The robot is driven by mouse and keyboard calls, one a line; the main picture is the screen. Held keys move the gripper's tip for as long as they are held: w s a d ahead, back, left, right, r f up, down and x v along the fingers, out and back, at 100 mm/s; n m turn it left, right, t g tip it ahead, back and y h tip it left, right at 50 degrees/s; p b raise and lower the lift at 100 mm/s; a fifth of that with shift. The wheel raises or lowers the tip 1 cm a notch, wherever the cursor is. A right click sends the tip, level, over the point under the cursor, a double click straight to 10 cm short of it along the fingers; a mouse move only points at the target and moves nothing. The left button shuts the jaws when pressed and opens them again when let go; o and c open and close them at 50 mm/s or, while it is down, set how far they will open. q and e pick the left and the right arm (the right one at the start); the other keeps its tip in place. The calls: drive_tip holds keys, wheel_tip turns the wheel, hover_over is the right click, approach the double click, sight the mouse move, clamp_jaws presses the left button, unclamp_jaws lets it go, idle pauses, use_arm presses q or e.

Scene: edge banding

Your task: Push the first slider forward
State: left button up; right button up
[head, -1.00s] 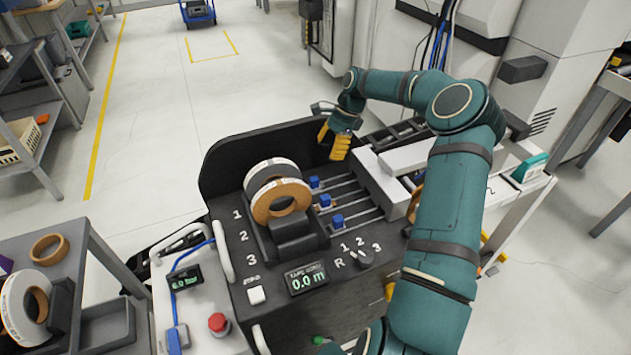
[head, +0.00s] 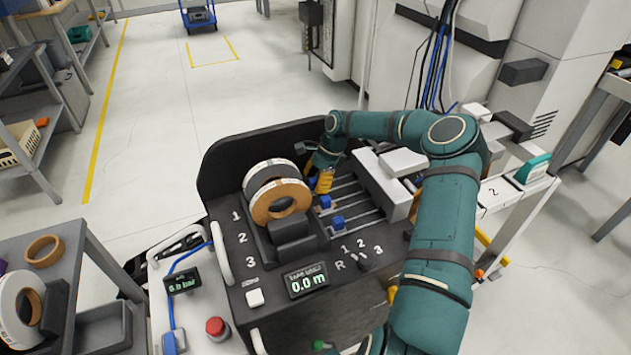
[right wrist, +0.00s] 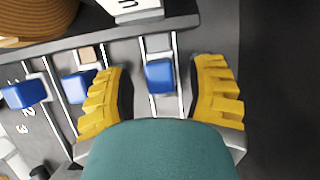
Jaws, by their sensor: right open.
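Several blue sliders sit on parallel metal rails on the black panel. The far slider, beside the row marked 1, shows only as a bit of blue (head: 312,183) behind my right gripper (head: 323,182). In the right wrist view that slider (right wrist: 160,76) lies between the two yellow fingers, apart from both. My right gripper (right wrist: 161,95) is open and points down over it. The middle slider (head: 325,202) and near slider (head: 338,222) stand on their rails, closer to me. My left gripper is not in view.
Tape rolls (head: 278,200) stand on a holder left of the rails. A grey block (head: 382,183) stands at the rails' right end. The tape-sizing display (head: 307,281) reads 0.0 m. The panel's dark raised back wall (head: 255,155) rises behind the sliders.

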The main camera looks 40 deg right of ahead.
drive_tip(key=shift+c, duration=0.4)
clamp_jaws()
drive_tip(key=shift+s+d+f+p, duration=0.1)
drive_tip(key=shift+s+d+p, duration=0.3)
drive_tip(key=shift+d+p, duration=0.35)
drive_tip(key=shift+s+d+p, duration=0.25)
drive_tip(key=shift+d, duration=0.55)
drive_tip(key=shift+s+d+p, duration=0.2)
drive_tip(key=shift+d, duration=0.55)
drive_tip(key=shift+o, duration=0.4)
unclamp_jaws()
drive_tip(key=shift+w, duration=0.1)
